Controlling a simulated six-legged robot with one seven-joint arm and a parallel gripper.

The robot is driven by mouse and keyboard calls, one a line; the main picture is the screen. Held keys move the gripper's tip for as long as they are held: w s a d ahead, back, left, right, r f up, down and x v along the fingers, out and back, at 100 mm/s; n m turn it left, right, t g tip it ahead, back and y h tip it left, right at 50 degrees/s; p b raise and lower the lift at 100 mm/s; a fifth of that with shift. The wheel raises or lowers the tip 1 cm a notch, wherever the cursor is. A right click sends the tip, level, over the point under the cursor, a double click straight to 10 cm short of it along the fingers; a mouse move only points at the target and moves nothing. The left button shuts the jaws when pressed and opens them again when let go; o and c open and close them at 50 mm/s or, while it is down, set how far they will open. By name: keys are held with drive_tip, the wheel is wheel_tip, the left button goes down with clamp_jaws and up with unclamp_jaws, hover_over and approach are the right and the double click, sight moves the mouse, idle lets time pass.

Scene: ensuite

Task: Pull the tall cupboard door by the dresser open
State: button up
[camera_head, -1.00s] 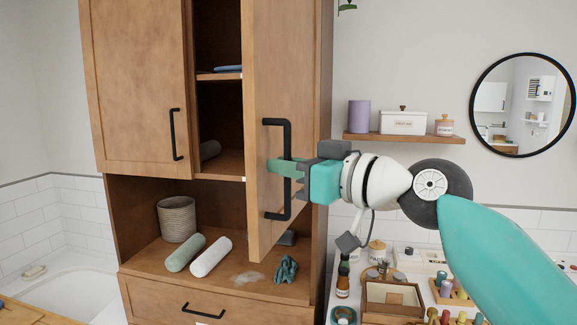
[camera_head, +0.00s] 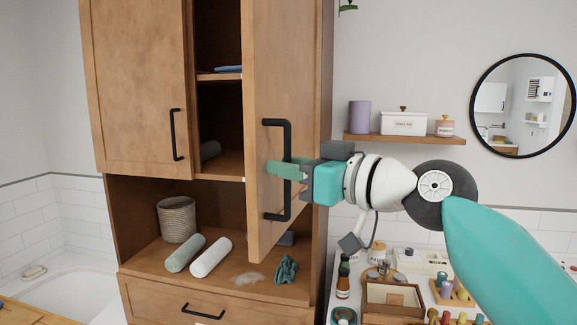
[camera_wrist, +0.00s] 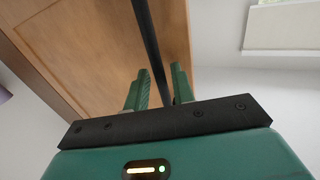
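The tall cupboard door (camera_head: 262,95) is a brown wooden panel standing partly open, swung out toward me, with dark shelves showing to its left. Its black vertical bar handle (camera_head: 287,200) also shows in the wrist view (camera_wrist: 147,40). My gripper (camera_head: 278,168) is at the middle of the handle, coming from the right. In the wrist view its two green fingers (camera_wrist: 160,88) stand on either side of the bar, with a narrow gap showing on each side. The fingers look open around the handle, not closed on it.
A shut door (camera_head: 135,90) with its own black handle is on the left. The niche below holds a woven basket (camera_head: 177,220), two rolled towels (camera_head: 210,257) and a teal cloth (camera_head: 285,269). A dresser top with a wooden box (camera_head: 393,298) and bottles lies below my arm.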

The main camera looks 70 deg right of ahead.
drive_tip(key=v, duration=1.3)
drive_tip(key=shift+s, duration=0.2)
drive_tip(key=shift+a, duration=0.1)
drive_tip(key=w+a+f+n+g+y, duration=0.1)
drive_tip(key=w+a+f+g+y, duration=0.1)
drive_tip(key=w+a+f, duration=0.45)
drive_tip(key=w+a+f+n+g+y, duration=0.1)
drive_tip(key=w+a, duration=0.2)
drive_tip(key=w, duration=0.7)
drive_tip(key=w+a+f+n+g+y, duration=0.1)
drive_tip(key=w+a+f+g+y, duration=0.1)
drive_tip(key=w+a+f, duration=0.45)
drive_tip(key=w+a+f+g, duration=0.3)
drive_tip(key=a+f, duration=0.2)
drive_tip(key=f, duration=0.5)
drive_tip(key=w+a+f+g, duration=0.3)
drive_tip(key=a+f, duration=0.3)
drive_tip(key=f, duration=0.4)
drive_tip(key=shift+w+a+n+y, duration=0.3)
drive_tip(key=shift+w+n+y, duration=0.1)
drive_tip(key=shift+w, duration=0.4)
